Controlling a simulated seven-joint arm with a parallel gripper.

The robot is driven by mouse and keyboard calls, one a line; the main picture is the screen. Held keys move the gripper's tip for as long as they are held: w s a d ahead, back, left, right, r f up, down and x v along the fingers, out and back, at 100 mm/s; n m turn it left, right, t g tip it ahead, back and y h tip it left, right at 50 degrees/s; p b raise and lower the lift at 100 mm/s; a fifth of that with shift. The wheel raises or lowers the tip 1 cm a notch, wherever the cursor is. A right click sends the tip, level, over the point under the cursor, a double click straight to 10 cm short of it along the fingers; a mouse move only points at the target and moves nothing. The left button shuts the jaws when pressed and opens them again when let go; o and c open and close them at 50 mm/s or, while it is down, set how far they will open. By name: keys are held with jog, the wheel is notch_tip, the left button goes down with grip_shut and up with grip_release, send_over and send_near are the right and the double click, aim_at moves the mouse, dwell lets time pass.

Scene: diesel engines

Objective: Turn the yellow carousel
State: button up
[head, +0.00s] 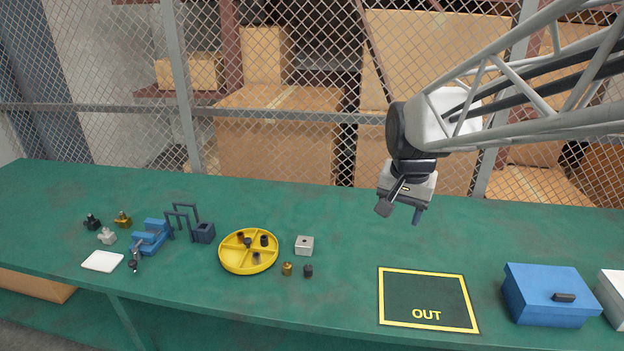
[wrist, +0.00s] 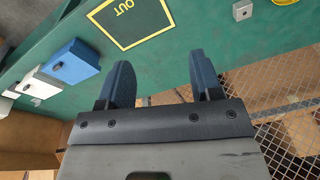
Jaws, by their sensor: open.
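The yellow carousel (head: 247,265) is a round, shallow tray with dividers on the green table, left of centre in the head view. Several small dark parts sit in its compartments. Only its edge shows in the wrist view (wrist: 284,2), at the top right corner. My gripper (head: 402,212) is raised above the back of the table, to the right of the carousel and well apart from it. In the wrist view its two blue fingers (wrist: 163,82) are spread wide with nothing between them.
A silver block (head: 304,246), a brass part (head: 287,269) and a dark part (head: 308,271) stand right of the carousel. A dark holder (head: 204,233) and blue vise (head: 150,237) stand left. The OUT square (head: 428,290) is empty; a blue box (head: 550,295) is beside it. A mesh fence (head: 300,115) runs behind.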

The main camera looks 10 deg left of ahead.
jog(key=w+a+f+m, duration=0.1)
jog(key=w+a+f, duration=0.2)
jog(key=w+a, duration=0.65)
jog(key=m+g, duration=0.2)
jog(key=m, duration=0.3)
send_over(247, 240)
jog(key=f, duration=2.4)
jog(key=shift+d+f, duration=0.2)
jog(key=shift+d, duration=0.15)
jog(key=shift+w+a+f, duration=0.1)
jog(key=shift+a+f, duration=0.25)
jog(key=shift+f, duration=3.9)
